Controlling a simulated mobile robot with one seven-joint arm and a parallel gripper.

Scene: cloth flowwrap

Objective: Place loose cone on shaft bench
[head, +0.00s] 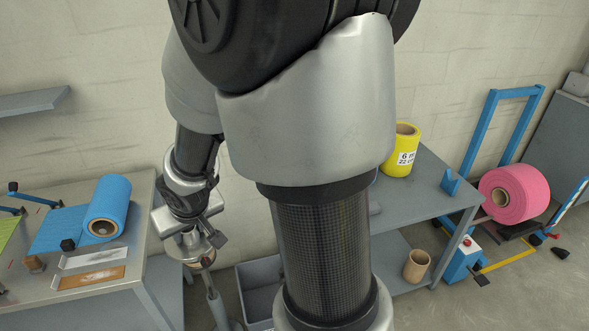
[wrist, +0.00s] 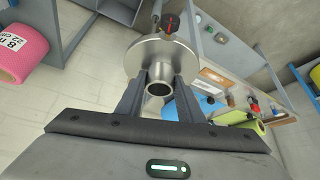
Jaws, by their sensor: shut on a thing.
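The metal cone (wrist: 158,62), a silvery flanged piece with a round hollow end, sits between the two dark fingers of my gripper (wrist: 160,98) in the wrist view. The fingers are shut on it. In the head view my gripper (head: 192,240) hangs to the right of the left metal bench (head: 142,235), clear of its top. Part of the cone shows below it there. The left bench carries a blue roll (head: 108,205), a white tray and a brown tray. I cannot tell for sure which bench is the shaft bench.
A grey bin (head: 258,275) and a metal post (head: 218,308) stand below my gripper. A grey table (head: 425,195) at right holds a yellow roll (head: 401,150), with a brown core (head: 417,265) on its lower shelf. A pink roll (head: 515,195) is at far right.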

